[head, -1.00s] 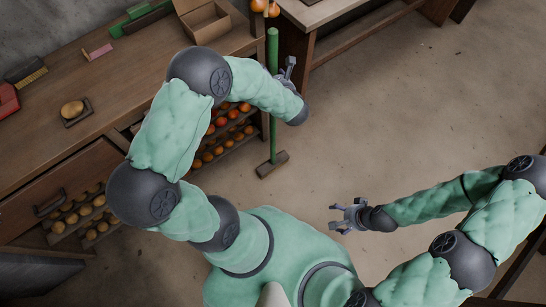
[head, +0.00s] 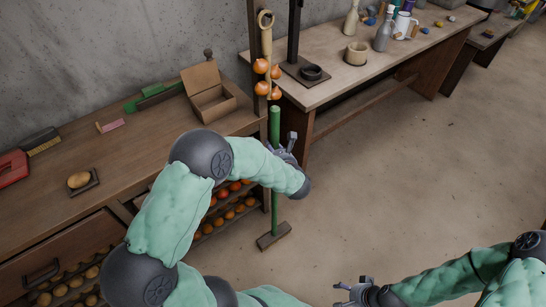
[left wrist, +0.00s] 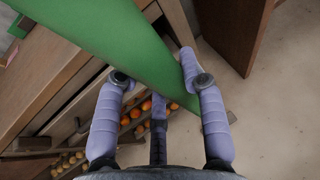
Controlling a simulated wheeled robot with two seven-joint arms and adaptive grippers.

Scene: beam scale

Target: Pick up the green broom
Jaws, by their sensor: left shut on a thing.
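The green broom (head: 275,205) stands upright on the floor against the end of the wooden workbench, with its brown head (head: 273,236) at the bottom. My left gripper (head: 283,150) is at the upper part of the green handle and is shut on it. In the left wrist view the green handle (left wrist: 110,45) runs diagonally between the fingers of my left gripper (left wrist: 155,80). My right gripper (head: 353,292) is low in the head view, empty, well away from the broom, with its fingers apart.
The workbench (head: 60,175) on the left holds an open cardboard box (head: 212,97) and a potato (head: 79,180). Onions (head: 262,67) hang above the broom. A second table (head: 345,85) with bottles stands at the back. The floor on the right is clear.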

